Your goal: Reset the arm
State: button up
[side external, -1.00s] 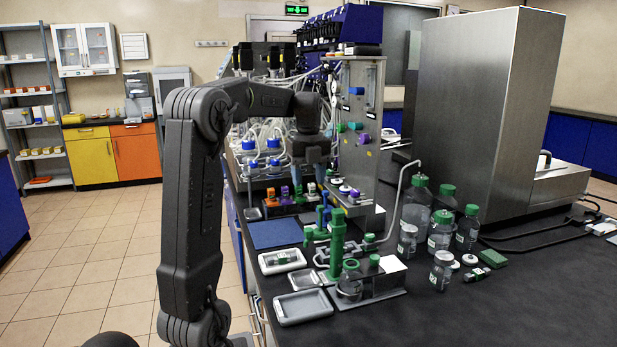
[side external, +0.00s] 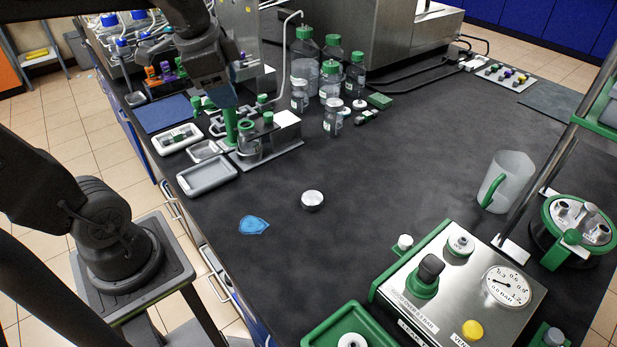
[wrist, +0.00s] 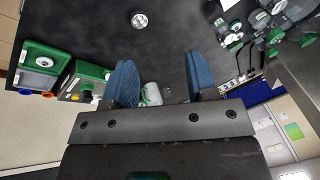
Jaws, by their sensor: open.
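My gripper (wrist: 162,78) is open in the wrist view, its two blue fingers spread with nothing held between them. In the side external view my gripper (side external: 222,92) hangs at the upper left, in front of the green-topped stand (side external: 231,122) and partly covering it. I cannot tell how far above the bench it is.
Bottles with green caps (side external: 331,80) stand behind. A grey tray (side external: 207,176), a white-rimmed cup (side external: 312,200) and a blue piece (side external: 254,225) lie on the black bench. A gauge box (side external: 455,285) and a clear jug (side external: 507,180) are at right.

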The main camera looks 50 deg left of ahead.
jog(key=s+d+f+n+t+h, duration=0.1)
jog(key=s+d+f+n+t, duration=0.1)
jog(key=s+d+n, duration=0.4)
jog(key=shift+d+f, duration=0.8)
jog(key=shift+f, duration=0.05)
